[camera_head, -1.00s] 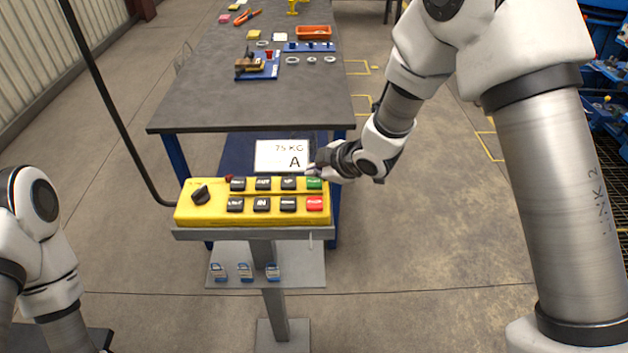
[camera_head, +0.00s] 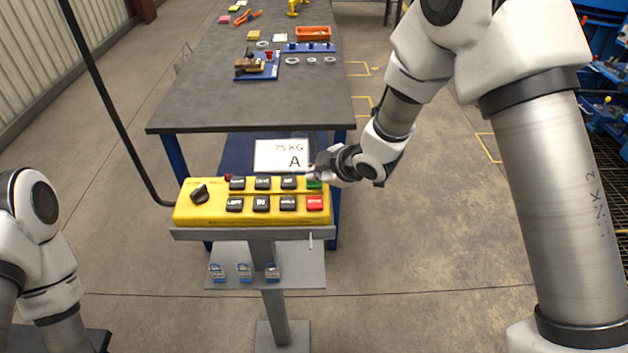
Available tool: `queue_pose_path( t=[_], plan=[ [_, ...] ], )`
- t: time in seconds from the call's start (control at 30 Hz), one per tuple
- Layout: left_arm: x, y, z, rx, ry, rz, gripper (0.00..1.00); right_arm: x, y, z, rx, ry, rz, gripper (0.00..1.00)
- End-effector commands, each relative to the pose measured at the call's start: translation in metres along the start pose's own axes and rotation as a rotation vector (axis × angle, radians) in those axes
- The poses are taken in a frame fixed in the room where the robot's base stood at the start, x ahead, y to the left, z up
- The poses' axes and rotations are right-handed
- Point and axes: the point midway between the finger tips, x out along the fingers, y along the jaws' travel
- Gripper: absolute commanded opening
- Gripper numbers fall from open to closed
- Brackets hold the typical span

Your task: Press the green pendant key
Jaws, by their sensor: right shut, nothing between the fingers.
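The yellow pendant (camera_head: 262,217) lies on a grey stand in the middle of the view. Its green key (camera_head: 314,184) is at the right end of the upper row, with the red key (camera_head: 315,202) below it. My right gripper (camera_head: 314,175) is shut and empty, with its fingertips at the upper edge of the green key. The tips partly hide the key, and I cannot tell whether they touch it. My left arm is at the lower left; its gripper is out of view.
Several black keys and a black knob (camera_head: 200,193) share the pendant. A white sign (camera_head: 281,156) stands behind it. A black cable (camera_head: 112,110) runs to its left side. A grey table (camera_head: 240,105) with small parts is beyond. Blue padlocks (camera_head: 245,272) sit on a lower shelf.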

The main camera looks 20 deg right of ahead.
Motion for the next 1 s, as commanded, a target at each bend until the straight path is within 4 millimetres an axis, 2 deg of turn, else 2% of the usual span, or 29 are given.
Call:
queue_pose_path(
  t=[0.57, 1.0],
  plan=[
    [0.003, 0.000, 0.000, 0.000, 0.000, 0.000, 0.37, 0.003, -0.002, 0.002, 0.000, -0.001, -0.001, 0.00],
    [-0.014, 0.000, 0.000, 0.000, 0.000, 0.000, 0.37, -0.010, 0.007, -0.007, 0.001, -0.001, -0.001, 0.00]
  ],
)
